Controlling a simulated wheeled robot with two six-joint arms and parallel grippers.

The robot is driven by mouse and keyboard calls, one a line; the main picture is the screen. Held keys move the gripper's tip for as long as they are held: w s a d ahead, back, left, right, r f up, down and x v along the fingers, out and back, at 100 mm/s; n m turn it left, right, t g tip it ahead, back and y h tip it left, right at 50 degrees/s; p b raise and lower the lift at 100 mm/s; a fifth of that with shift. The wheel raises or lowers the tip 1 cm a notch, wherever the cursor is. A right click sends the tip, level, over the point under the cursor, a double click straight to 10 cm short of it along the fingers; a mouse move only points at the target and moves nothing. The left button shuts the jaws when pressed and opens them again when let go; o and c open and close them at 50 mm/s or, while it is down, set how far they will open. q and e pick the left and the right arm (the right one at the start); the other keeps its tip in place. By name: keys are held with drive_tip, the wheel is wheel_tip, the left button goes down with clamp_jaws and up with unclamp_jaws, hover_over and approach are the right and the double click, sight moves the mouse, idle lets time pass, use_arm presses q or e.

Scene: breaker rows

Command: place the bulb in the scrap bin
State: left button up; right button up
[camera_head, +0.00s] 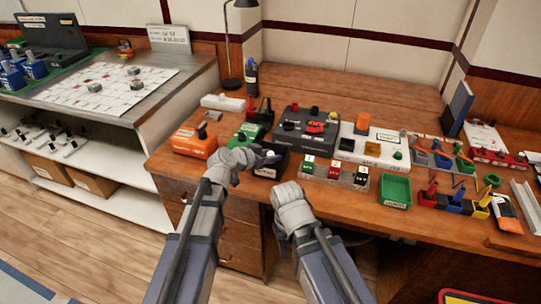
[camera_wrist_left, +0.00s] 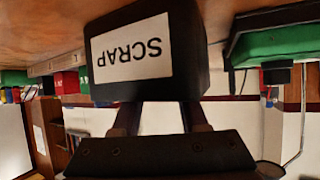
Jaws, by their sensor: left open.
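The black scrap bin (camera_head: 281,163) stands near the front edge of the wooden bench. It fills the upper middle of the left wrist view (camera_wrist_left: 188,50), where its white SCRAP label appears upside down. My left gripper (camera_head: 261,158) is open at the bin's left side in the head view. Its two fingers (camera_wrist_left: 160,119) show apart in the wrist view, at the bin. A small pale shape (camera_head: 269,154) at the fingertips, over the bin's opening, may be the bulb; I cannot tell. My right gripper (camera_head: 290,190) is low at the bench front, its fingertips unclear.
An orange box (camera_head: 194,142) and a green device (camera_head: 246,134) stand left of and behind the bin. A black unit (camera_head: 306,130) is behind it. Switch blocks (camera_head: 333,171) and a green tray (camera_head: 395,191) lie to the right. A desk lamp (camera_head: 231,55) stands behind.

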use_arm(q)
drive_tip(key=p+v, duration=0.5)
drive_tip(key=v, duration=0.7)
drive_tip(key=s+d+f+g+y, duration=0.3)
drive_tip(key=s+d+f+g, duration=0.25)
drive_tip(key=s+f, duration=0.4)
drive_tip(key=s+a+f+n+g+y, duration=0.1)
drive_tip(key=s+a+n+g+y, duration=0.3)
drive_tip(key=s, duration=0.5)
drive_tip(key=shift+s+a+f+y, duration=0.2)
drive_tip(key=shift+a+f+y, duration=0.2)
drive_tip(key=shift+y, duration=0.8)
drive_tip(key=shift+d, duration=0.1)
